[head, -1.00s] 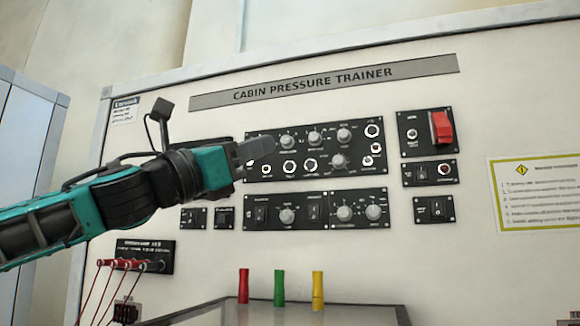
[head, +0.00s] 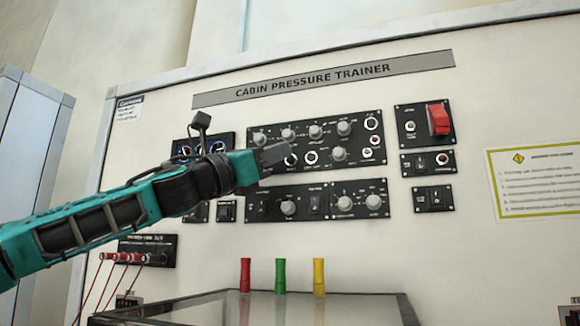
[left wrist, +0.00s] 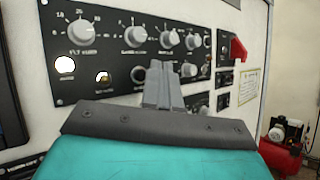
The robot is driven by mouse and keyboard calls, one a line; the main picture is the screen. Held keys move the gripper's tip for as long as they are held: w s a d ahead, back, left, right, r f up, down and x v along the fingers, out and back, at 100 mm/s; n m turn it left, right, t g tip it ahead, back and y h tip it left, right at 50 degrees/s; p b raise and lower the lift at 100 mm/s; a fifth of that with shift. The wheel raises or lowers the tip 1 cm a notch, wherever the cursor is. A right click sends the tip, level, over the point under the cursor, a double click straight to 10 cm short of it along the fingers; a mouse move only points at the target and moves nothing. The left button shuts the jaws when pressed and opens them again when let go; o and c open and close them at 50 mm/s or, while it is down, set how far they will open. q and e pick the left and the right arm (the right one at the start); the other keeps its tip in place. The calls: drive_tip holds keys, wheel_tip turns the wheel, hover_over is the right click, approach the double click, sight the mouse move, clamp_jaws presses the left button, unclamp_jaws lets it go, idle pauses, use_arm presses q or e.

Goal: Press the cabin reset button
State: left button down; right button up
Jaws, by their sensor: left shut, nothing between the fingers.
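The cabin pressure trainer (head: 480,104) is an upright white board with black control panels. Its upper middle panel (head: 262,133) carries grey knobs and several round white-ringed buttons or jacks, such as one (head: 311,157) near my gripper. The labels are too small to read, so I cannot tell which is the cabin reset button. My left gripper (head: 273,154) is shut and empty, in front of this panel's lower left part, and hides some of its lower row. In the left wrist view its fingers (left wrist: 162,80) point at the panel; contact cannot be told. My right gripper is out of view.
A red guarded switch (head: 438,118) sits at the right. A lower knob panel (head: 266,208) is below. Red, green and yellow cylinders (head: 280,275) stand on a glass-topped table (head: 400,310) in front. Red cables (head: 90,290) hang at the lower left.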

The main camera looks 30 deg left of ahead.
use_arm(q)
drive_tip(key=shift+w+a, duration=0.1)
drive_tip(key=shift+w, duration=0.4)
drive_tip(key=shift+w, duration=0.1)
idle(1.6)
drive_tip(key=shift+w+a+b, duration=0.1)
drive_tip(key=shift+w+b, duration=0.25)
drive_tip(key=shift+b, duration=0.1)
